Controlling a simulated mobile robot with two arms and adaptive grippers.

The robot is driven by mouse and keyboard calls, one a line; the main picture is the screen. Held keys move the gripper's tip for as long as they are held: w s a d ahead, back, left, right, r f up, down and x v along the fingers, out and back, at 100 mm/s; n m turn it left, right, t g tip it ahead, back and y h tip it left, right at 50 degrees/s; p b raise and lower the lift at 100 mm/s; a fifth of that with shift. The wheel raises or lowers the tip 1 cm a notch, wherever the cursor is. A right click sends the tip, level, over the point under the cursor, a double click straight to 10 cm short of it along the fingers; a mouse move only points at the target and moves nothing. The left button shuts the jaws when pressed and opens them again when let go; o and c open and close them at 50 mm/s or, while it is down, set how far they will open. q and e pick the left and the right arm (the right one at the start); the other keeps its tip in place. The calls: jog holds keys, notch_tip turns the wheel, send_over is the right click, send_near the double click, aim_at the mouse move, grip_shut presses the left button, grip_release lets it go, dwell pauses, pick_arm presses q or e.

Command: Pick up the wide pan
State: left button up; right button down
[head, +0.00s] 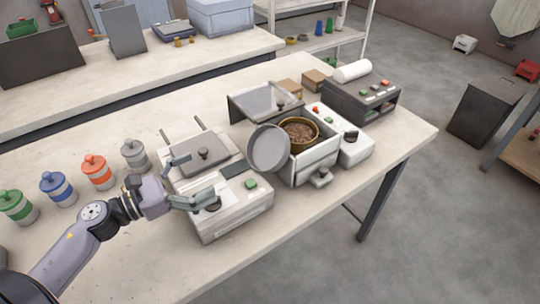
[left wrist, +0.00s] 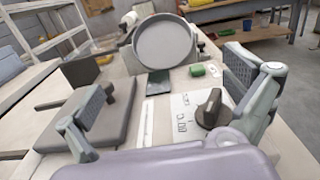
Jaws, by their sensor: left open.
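A wide, shallow grey round pan (head: 268,148), or a pan-like lid, stands tilted nearly upright at the left side of a boxy white machine (head: 309,163). It also shows at the top of the left wrist view (left wrist: 165,42). A brass-coloured round pot (head: 299,134) full of brown pellets sits in that machine, partly behind the grey disc. My left gripper (head: 194,181) is open and empty above a white press-like machine (head: 230,206), left of and apart from the grey disc. Its spread fingers (left wrist: 172,105) frame that machine's dark knob and grey plate in the left wrist view. My right gripper is out of view.
Several lidded canisters, among them a grey one (head: 135,155) and a red one (head: 97,171), line the table's left. A dark machine (head: 362,97) with a white roll stands at the back right. The table's front right is clear.

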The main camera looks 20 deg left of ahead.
pick_arm(q)
jog(key=x, duration=0.1)
jog(key=p+x, duration=0.1)
jog(key=x, duration=0.2)
jog(key=shift+d+r+p, duration=0.1)
jog(key=shift+r+p, duration=0.2)
jog(key=shift+p, duration=0.05)
jog(key=p, duration=0.2)
send_near(279, 137)
jog(key=shift+v, duration=1.05)
jog(key=shift+w+d, duration=0.4)
jog(key=shift+w, duration=0.05)
jog(key=p+x, duration=0.2)
jog(key=x, duration=0.3)
jog(key=shift+w+r, duration=0.1)
jog(key=shift+w, duration=0.05)
jog(key=shift+w+d, duration=0.2)
jog(key=shift+d, duration=0.05)
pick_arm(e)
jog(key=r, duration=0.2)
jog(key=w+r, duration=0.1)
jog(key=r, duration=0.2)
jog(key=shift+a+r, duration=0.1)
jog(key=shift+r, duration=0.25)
pick_arm(q)
jog(key=shift+s, duration=0.1)
jog(key=shift+c, duration=0.2)
jog(key=c, duration=0.8)
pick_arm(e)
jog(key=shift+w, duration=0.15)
